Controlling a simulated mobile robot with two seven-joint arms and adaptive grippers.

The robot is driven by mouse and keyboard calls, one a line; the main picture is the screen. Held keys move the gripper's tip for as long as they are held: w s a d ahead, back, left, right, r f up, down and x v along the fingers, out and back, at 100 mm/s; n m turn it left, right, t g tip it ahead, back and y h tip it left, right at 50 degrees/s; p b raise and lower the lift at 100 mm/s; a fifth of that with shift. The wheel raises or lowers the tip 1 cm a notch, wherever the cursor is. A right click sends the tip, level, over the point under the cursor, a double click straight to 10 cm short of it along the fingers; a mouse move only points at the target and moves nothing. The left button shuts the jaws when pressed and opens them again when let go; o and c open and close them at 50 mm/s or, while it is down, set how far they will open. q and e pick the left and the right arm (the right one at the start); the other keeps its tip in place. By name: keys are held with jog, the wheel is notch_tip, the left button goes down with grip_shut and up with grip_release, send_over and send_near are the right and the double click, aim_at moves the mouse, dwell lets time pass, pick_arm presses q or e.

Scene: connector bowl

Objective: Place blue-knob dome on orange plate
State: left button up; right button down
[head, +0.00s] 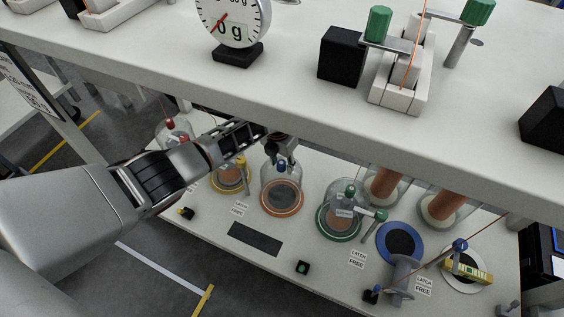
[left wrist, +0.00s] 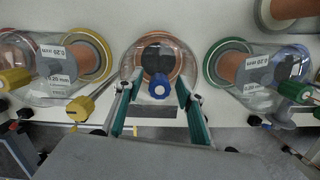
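The clear dome (head: 269,177) stands on the orange plate (head: 282,211) on the lower shelf; it looks upright. In the left wrist view the blue knob (left wrist: 159,88) tops the dome (left wrist: 186,62), with the orange-rimmed plate (left wrist: 146,47) seen through and around it. My left gripper (head: 283,150) is above the dome, under the upper board. In the left wrist view its teal fingers (left wrist: 157,92) are spread, one on each side of the blue knob, with gaps between. My right gripper is not in view.
The upper white board (head: 290,90) overhangs the shelf close to my left arm. A yellow-knob dome (left wrist: 60,80) stands left and a green-knob dome (head: 342,208) right. A blue plate (head: 384,234) lies further right. A dark flat rectangle (head: 255,238) is in front.

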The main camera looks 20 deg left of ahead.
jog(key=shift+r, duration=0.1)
